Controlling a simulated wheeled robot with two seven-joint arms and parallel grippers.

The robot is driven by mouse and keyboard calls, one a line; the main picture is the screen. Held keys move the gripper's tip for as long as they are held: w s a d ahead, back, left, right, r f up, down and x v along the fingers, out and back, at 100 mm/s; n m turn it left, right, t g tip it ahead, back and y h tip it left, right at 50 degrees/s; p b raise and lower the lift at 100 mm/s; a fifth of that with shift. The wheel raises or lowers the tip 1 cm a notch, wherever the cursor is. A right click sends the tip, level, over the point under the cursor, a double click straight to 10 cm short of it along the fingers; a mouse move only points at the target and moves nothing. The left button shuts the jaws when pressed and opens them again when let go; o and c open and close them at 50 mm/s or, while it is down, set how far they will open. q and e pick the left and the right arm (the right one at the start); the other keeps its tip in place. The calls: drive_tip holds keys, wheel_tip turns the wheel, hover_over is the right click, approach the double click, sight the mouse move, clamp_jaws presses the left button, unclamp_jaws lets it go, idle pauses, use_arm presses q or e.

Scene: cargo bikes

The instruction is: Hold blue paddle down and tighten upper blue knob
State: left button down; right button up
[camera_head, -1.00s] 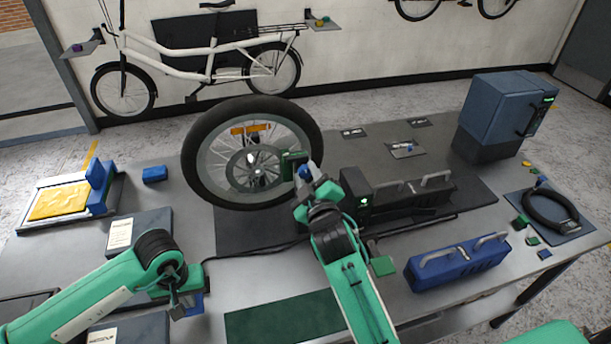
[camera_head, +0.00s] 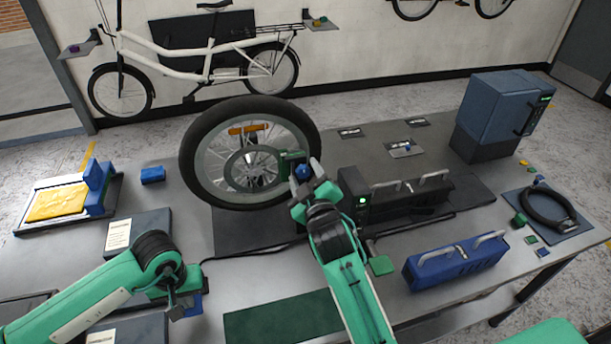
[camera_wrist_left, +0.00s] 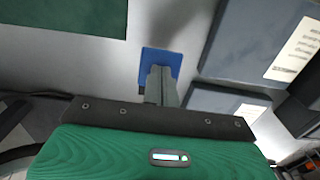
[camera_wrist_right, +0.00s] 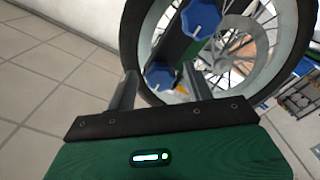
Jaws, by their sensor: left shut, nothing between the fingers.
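The bike wheel (camera_head: 207,152) stands upright on the bench beside a green bracket (camera_head: 284,166). The right wrist view shows two blue knobs on a green post: one at the top (camera_wrist_right: 201,18) and a lower one (camera_wrist_right: 160,76). My right gripper (camera_head: 304,186) is open. Its fingers lie on either side of the lower-looking knob in the right wrist view; whether they touch it I cannot tell. The blue paddle (camera_wrist_left: 174,62) is under my left gripper (camera_wrist_left: 161,72), which is shut with nothing between its fingers. Contact with the paddle is unclear. In the head view the left gripper (camera_head: 178,308) partly covers it.
A dark stand with handles (camera_head: 405,205) is right of the wheel. A blue toolbox (camera_head: 455,263) and a blue-grey cabinet (camera_head: 495,110) are further right. Dark boxes with labels (camera_head: 140,235) lie near my left arm. A green mat (camera_head: 285,318) lies in front.

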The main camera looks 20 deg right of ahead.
drive_tip(key=s, duration=1.2)
use_arm(q)
wheel_tip(320, 180, up, 7)
drive_tip(key=p, duration=0.1)
drive_tip(key=shift+p, duration=0.3)
use_arm(e)
drive_tip(key=shift+r, duration=0.8)
use_arm(q)
wheel_tip(320, 180, up, 14)
drive_tip(key=b, duration=0.4)
drive_tip(key=shift+f+b, duration=0.15)
drive_tip(key=shift+b, duration=0.25)
use_arm(e)
drive_tip(key=shift+f, duration=2.45)
